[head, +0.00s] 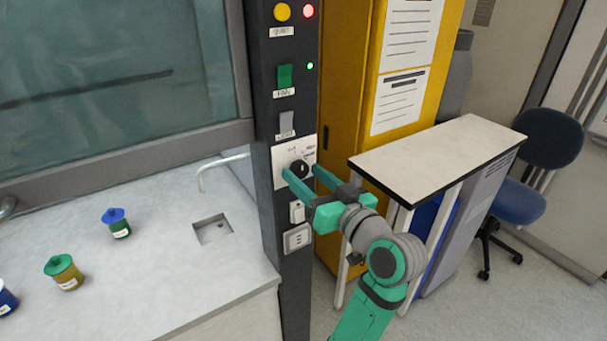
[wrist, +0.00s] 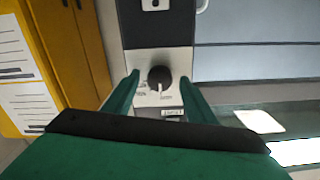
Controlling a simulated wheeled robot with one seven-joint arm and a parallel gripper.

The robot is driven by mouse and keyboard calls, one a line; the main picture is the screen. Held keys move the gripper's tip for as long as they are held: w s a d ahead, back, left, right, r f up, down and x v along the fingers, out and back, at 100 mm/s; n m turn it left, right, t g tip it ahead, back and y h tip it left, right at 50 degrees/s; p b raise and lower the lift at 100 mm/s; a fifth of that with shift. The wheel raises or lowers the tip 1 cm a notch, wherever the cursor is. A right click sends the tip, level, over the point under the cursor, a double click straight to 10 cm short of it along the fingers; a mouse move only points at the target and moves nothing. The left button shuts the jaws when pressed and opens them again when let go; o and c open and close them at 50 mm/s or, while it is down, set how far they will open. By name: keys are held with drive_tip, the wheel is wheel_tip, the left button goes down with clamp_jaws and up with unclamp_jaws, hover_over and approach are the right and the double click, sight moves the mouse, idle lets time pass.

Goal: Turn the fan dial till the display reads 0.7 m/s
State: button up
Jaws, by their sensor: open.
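The fan dial (head: 299,169) is a black round knob on a light plate on the dark column of the fume hood. It also shows in the wrist view (wrist: 160,78), with a pale pointer mark and small labels around it. My gripper (head: 305,177) is open, with its two green fingers reaching toward the plate. In the wrist view the fingers (wrist: 158,92) stand one on each side of the dial, with visible gaps, so it is not gripped. The display with the m/s reading cannot be made out in either view.
The column carries a yellow button (head: 282,12), a green FAN switch (head: 285,76), a grey switch (head: 287,123) and sockets (head: 297,238). A white-topped table (head: 435,158) stands right of my arm, before a yellow cabinet (head: 345,100). Jars (head: 116,222) stand on the hood worktop.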

drive_tip(key=shift+w+a, duration=0.15)
drive_tip(key=shift+w, duration=0.2)
drive_tip(key=c, duration=1)
drive_tip(key=shift+a, duration=0.1)
drive_tip(key=shift+c, duration=0.2)
drive_tip(key=shift+m, duration=0.4)
drive_tip(key=m, duration=0.3)
drive_tip(key=shift+w, duration=0.15)
drive_tip(key=shift+a+m, duration=0.15)
drive_tip(key=shift+m, duration=0.85)
drive_tip(key=shift+d+f+m, duration=0.1)
drive_tip(key=shift+d+m, duration=0.05)
drive_tip(key=shift+m, duration=0.65)
drive_tip(key=shift+d+m, duration=0.1)
drive_tip(key=shift+m, duration=0.7)
drive_tip(key=shift+s, duration=0.2)
